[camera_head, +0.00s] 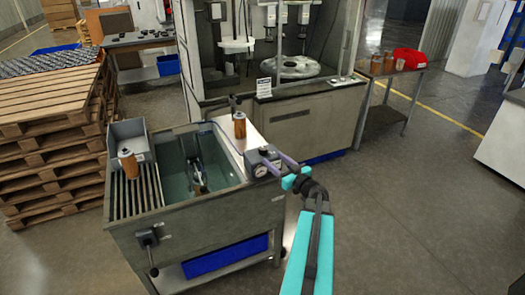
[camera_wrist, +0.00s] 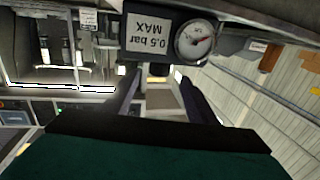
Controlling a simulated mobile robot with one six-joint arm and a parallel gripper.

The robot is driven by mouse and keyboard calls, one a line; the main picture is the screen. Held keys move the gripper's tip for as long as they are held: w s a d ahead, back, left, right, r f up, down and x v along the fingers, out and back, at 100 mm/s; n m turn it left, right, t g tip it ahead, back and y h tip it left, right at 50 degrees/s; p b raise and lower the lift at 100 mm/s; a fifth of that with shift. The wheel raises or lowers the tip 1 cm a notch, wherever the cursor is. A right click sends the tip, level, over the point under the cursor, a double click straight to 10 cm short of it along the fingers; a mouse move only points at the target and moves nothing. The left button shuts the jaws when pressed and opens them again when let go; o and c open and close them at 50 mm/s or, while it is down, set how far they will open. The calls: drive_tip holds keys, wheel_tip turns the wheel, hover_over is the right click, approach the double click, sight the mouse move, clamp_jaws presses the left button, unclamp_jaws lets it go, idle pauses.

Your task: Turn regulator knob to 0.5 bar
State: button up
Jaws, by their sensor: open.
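The regulator (camera_head: 263,160) is a grey box on the right end of the wash tank's top, with a round white gauge (camera_head: 260,171) on its front. In the wrist view it appears upside down at the top, with a label (camera_wrist: 153,36) reading "0.5 bar MAX" beside the gauge (camera_wrist: 196,41). The gauge has a red needle; its exact reading is too small to tell. My gripper (camera_head: 279,166) is open at the regulator's right side. In the wrist view its fingers (camera_wrist: 160,88) stand either side of a dark part below the label, possibly the knob; contact cannot be told.
The wash tank (camera_head: 122,236) has a deep green-walled basin. An orange cartridge (camera_head: 239,125) stands behind the regulator, another (camera_head: 129,164) on the left rack. A machine cabinet (camera_head: 300,125) stands behind. The floor to the right is clear.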

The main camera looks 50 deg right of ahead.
sight(266, 153)
drive_tip(key=shift+w+d+p, duration=0.25)
drive_tip(key=shift+w+p, duration=0.15)
drive_tip(key=shift+w, duration=1.1)
drive_tip(key=shift+w+d+p, duration=0.3)
drive_tip(key=shift+w+p, duration=0.05)
drive_tip(key=shift+w, duration=1.1)
drive_tip(key=shift+w+d+p, duration=0.25)
drive_tip(key=shift+w+p, duration=0.15)
drive_tip(key=shift+w, duration=1.1)
drive_tip(key=c, duration=1.1)
drive_tip(key=shift+s+a, duration=0.1)
drive_tip(key=shift+a, duration=0.15)
drive_tip(key=shift+d, duration=0.15)
